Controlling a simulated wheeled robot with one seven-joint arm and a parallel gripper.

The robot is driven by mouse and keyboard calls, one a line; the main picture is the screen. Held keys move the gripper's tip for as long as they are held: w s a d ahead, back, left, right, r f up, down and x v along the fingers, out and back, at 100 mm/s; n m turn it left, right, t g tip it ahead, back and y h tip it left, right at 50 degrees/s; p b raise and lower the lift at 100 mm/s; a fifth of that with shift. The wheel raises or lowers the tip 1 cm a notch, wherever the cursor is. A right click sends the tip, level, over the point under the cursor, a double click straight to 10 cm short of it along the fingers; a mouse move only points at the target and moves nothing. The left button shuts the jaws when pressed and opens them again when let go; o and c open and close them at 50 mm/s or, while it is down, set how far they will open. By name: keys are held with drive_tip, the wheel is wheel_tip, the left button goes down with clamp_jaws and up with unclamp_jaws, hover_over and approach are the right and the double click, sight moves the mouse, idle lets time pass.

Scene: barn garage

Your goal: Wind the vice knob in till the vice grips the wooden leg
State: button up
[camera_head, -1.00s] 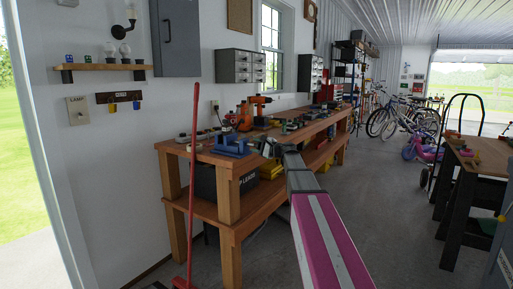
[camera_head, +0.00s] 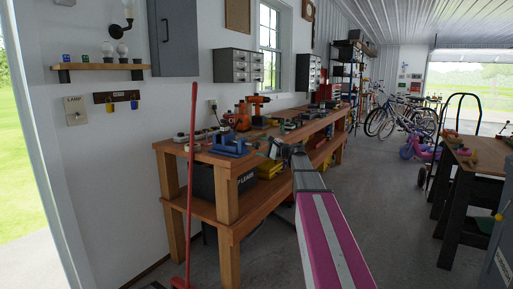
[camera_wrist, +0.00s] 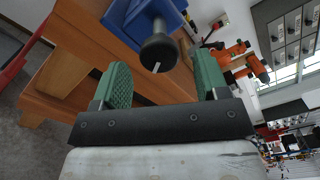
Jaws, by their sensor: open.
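The blue vice (camera_head: 229,145) sits at the near end of the workbench top. In the wrist view the vice's blue body (camera_wrist: 180,16) is at the top, cut off by the frame. Its round black knob (camera_wrist: 159,53), with a white mark, points toward my wrist. My gripper (camera_wrist: 161,62) is open, with one green finger on each side of the knob and clear gaps between. In the head view my gripper (camera_head: 274,148) is just right of the vice, small and partly hidden by my arm. I cannot make out the wooden leg or the vice jaws clearly.
The wooden workbench (camera_head: 226,167) runs along the wall, with an orange drill (camera_head: 257,101) and other tools behind the vice. A red-handled broom (camera_head: 190,180) leans at its near end. A second table (camera_head: 479,160) stands at right. The floor between is clear.

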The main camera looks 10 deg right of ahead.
drive_tip(key=v, duration=0.6)
drive_tip(key=shift+d, duration=0.1)
drive_tip(key=s+a+f+n+g+h, duration=0.25)
drive_tip(key=s+f, duration=0.25)
drive_tip(key=f, duration=0.4)
drive_tip(key=s+a+f+n+g+h, duration=0.25)
drive_tip(key=s+f, duration=0.25)
drive_tip(key=f, duration=0.4)
drive_tip(key=s+a+f+n+g+h, duration=0.15)
drive_tip(key=s+a+f, duration=0.25)
drive_tip(key=f, duration=0.5)
drive_tip(key=s+d+f+n+g+h, duration=0.2)
drive_tip(key=s+f+n+g+h, duration=0.3)
drive_tip(key=s+f, duration=0.9)
drive_tip(key=s+n+h, duration=0.2)
drive_tip(key=s, duration=0.1)
drive_tip(key=shift+s+d, duration=0.2)
drive_tip(key=shift+s, duration=0.2)
drive_tip(key=shift+n, duration=0.25)
drive_tip(key=shift+c, duration=0.5)
